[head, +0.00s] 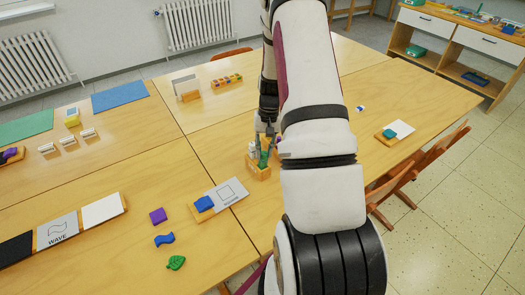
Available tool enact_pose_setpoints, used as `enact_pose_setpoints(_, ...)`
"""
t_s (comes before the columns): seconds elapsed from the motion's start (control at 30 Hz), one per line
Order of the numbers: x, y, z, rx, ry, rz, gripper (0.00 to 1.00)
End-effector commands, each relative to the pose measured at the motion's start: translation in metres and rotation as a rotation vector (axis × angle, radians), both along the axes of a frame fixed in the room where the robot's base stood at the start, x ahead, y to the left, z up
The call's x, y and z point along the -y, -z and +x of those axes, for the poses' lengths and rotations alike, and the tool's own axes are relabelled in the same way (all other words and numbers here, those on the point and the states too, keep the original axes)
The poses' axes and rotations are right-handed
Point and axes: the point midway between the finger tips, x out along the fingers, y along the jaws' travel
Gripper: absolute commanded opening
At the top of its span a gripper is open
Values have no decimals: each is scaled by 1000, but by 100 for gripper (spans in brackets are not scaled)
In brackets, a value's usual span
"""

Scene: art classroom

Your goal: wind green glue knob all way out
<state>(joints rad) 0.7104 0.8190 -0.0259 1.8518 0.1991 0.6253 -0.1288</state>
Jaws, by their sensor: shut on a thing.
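A small wooden holder (253,166) stands on the table near the middle of the head view, partly behind my arm. A green glue stick (264,157) is upright in or at this holder, with small white and purple items close by. My gripper (266,138) points down over the holder from above and is shut on the green glue piece at its tips. The knob itself is too small and too covered to make out, and how far it is wound cannot be told.
A grey card with a blue block (205,203) lies left of the holder. Loose purple (158,216), blue (164,240) and green (176,262) pieces lie in front. A wooden rack (187,89) stands behind. Chairs (421,168) line the right edge.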

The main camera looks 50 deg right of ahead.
Motion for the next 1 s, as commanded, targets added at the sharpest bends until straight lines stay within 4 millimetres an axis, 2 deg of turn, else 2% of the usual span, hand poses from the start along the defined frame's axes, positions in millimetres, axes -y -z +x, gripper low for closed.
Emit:
enact_pose_setpoints(0.5,-1,2,0,-43,419,14,0)
enact_pose_setpoints(1.0,0,1,-2,-58,562,18,0)
